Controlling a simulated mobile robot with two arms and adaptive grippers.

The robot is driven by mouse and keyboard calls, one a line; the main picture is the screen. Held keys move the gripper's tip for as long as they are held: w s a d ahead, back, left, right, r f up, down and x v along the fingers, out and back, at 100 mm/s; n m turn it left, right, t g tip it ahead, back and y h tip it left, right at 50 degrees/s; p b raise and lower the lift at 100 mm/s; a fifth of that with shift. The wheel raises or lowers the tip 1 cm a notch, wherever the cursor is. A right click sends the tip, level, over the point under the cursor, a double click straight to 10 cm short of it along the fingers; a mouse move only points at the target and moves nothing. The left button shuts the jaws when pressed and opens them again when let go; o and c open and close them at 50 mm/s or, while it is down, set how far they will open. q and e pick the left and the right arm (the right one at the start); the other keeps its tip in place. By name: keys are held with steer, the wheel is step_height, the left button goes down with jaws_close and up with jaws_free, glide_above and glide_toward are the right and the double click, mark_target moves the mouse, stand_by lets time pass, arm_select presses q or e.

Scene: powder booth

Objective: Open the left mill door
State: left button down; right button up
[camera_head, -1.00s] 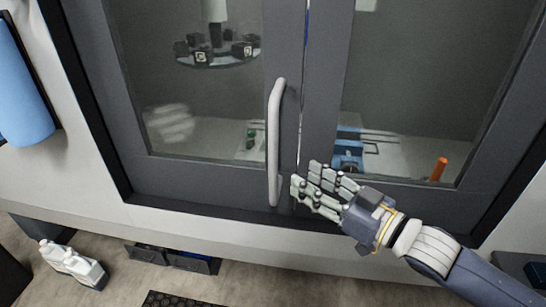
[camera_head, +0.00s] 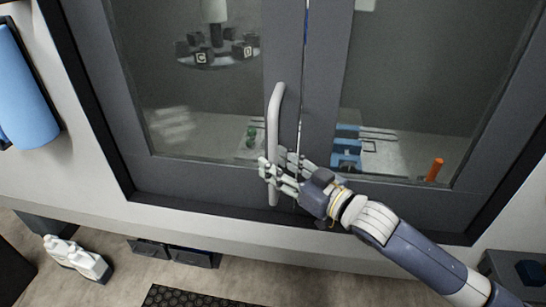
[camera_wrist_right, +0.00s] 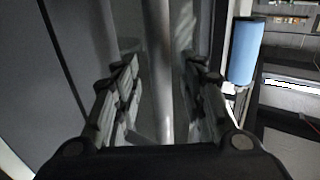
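The left mill door (camera_head: 190,172) is a dark grey framed door with a glass window, and it is closed against the right door (camera_head: 324,110). Its light grey vertical bar handle (camera_head: 274,110) stands near the meeting edge. My right gripper (camera_head: 275,172) is at the lower part of the handle, with its fingers around it. In the right wrist view the handle (camera_wrist_right: 160,70) runs between the two open rows of fingers (camera_wrist_right: 162,105), with a gap on both sides. My left gripper is not in view.
Behind the glass are a round tool carousel (camera_head: 218,58), a blue vise (camera_head: 346,148) and an orange cylinder (camera_head: 434,169). A blue roll (camera_head: 22,95) hangs at the left. White bottles (camera_head: 75,259) and a black mat (camera_head: 185,297) are below.

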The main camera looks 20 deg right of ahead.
steer(key=shift+x, duration=0.85)
jaws_close()
steer(key=shift+w+a, duration=0.1)
steer(key=shift+w, duration=0.05)
